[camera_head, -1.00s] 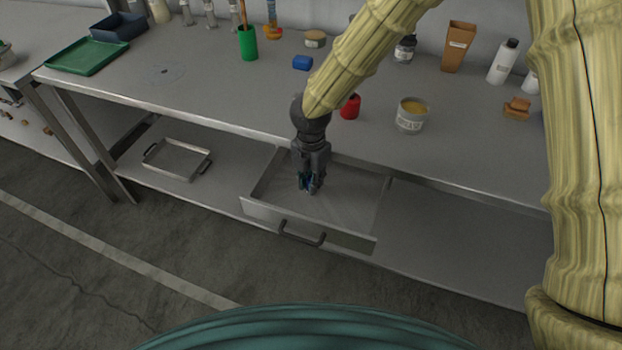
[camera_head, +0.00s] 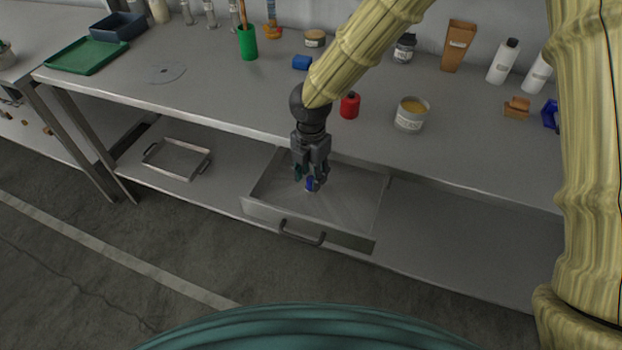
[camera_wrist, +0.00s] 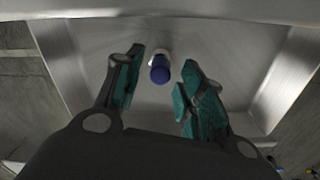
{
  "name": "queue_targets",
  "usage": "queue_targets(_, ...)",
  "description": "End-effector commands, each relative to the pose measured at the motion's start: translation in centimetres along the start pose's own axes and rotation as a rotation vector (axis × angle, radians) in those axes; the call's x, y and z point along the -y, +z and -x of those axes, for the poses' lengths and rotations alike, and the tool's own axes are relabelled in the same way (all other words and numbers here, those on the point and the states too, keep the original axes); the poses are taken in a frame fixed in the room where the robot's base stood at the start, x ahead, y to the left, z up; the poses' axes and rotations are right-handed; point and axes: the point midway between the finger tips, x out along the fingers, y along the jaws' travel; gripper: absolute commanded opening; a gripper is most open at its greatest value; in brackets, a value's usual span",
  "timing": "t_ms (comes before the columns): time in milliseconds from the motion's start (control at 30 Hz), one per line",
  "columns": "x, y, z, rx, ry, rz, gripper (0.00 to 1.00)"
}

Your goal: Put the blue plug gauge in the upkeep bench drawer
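The blue plug gauge (camera_head: 310,184) is in the open bench drawer (camera_head: 350,207), and only a small part of it shows in the head view. In the wrist view the plug gauge (camera_wrist: 159,70) has a blue end and a pale metal part, between and a little beyond my fingertips, with gaps on both sides. My gripper (camera_head: 311,180) points down into the drawer, its fingers spread. In the wrist view my gripper (camera_wrist: 162,85) has teal finger pads that do not touch the gauge. The drawer floor looks otherwise bare.
The bench top (camera_head: 210,85) overhangs the drawer's back. A red object (camera_head: 349,106) and a grease tin (camera_head: 411,115) stand on it near the arm. A metal tray (camera_head: 177,160) lies on the lower shelf to the left. Bottles and a brown holder stand along the back.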

Motion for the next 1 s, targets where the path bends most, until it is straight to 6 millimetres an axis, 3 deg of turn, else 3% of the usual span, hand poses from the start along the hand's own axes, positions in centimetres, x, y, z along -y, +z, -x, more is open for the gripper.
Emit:
queue_targets(300, 0.0, 0.1, 6.0, 0.0, 0.002, -0.002, 0.39)
queue_targets(500, 0.0, 0.0, 8.6, 0.0, 0.001, -0.001, 0.39)
queue_targets(700, 0.0, 0.0, 9.7, -0.001, 0.0, 0.0, 0.39)
queue_targets(1000, 0.0, 0.0, 9.8, -0.001, 0.0, -0.001, 0.39)
